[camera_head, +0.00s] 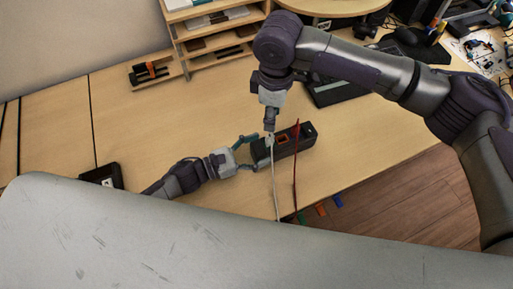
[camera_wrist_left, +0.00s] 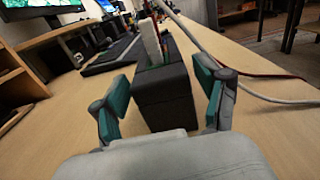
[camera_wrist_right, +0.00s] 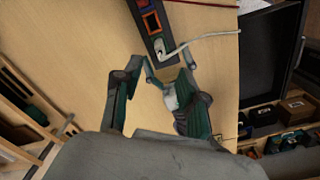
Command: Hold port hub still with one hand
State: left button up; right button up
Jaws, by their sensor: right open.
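The port hub (camera_head: 301,141) is a long black box on the wooden table, with an orange-rimmed port on top. It also shows in the left wrist view (camera_wrist_left: 165,101) and the right wrist view (camera_wrist_right: 147,30). My left gripper (camera_head: 251,153) is at its left end. In the left wrist view (camera_wrist_left: 167,85) its teal-padded fingers are spread on either side of the hub, with narrow gaps visible. My right gripper (camera_head: 270,138) is above the hub's left end, open, beside a white cable plug (camera_wrist_right: 167,49) at the hub. Exact contact there is unclear.
A white cable (camera_head: 275,185) and a red cable (camera_head: 295,170) run over the table's front edge. Green, orange and blue pieces (camera_head: 321,210) show beside that edge. A wooden shelf (camera_head: 215,40) stands behind, and a dark tablet-like object (camera_head: 345,92) lies back right. The table left of the hub is mostly clear.

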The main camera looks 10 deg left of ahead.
aim_at(270, 135)
pick_arm(q)
jog(key=c, duration=0.9)
jog(key=shift+c, duration=0.2)
pick_arm(e)
notch_tip(270, 135, down, 10)
jog(key=n, duration=0.7)
jog(key=c, duration=0.8)
